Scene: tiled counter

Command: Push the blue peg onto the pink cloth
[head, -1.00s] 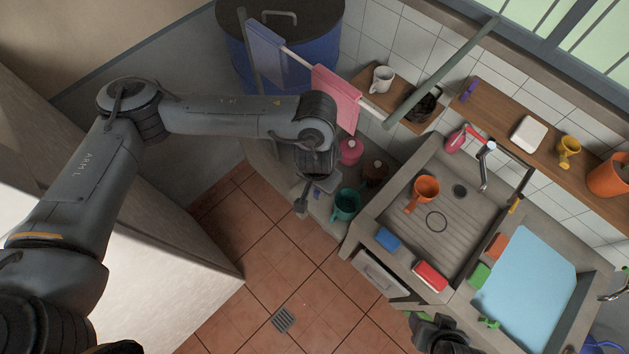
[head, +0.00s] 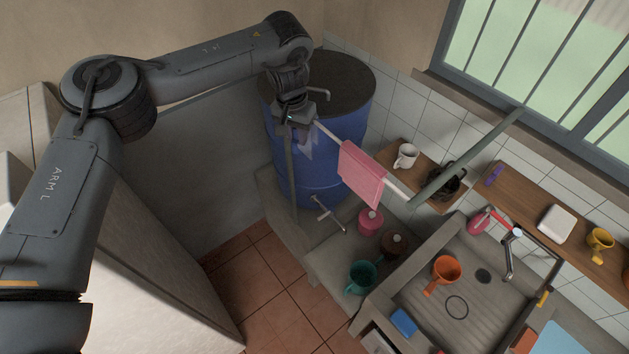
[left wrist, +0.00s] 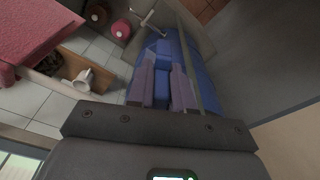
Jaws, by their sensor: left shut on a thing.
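The pink cloth (head: 362,174) hangs over the white rail; its edge fills the upper left of the left wrist view (left wrist: 35,35). My left gripper (head: 303,140) is at the rail's left end, left of the pink cloth and apart from it. In the left wrist view its two fingers are closed on a narrow blue piece that looks like the blue peg (left wrist: 162,88); against the blue barrel its outline is hard to make out. My right gripper is out of view.
A blue barrel (head: 350,125) with a dark lid stands behind the gripper. A slanted grey-green bar (head: 465,157) crosses near the rail's right end. A shelf with a white mug (head: 405,155) is behind the rail. Pots and a sink (head: 470,300) are below.

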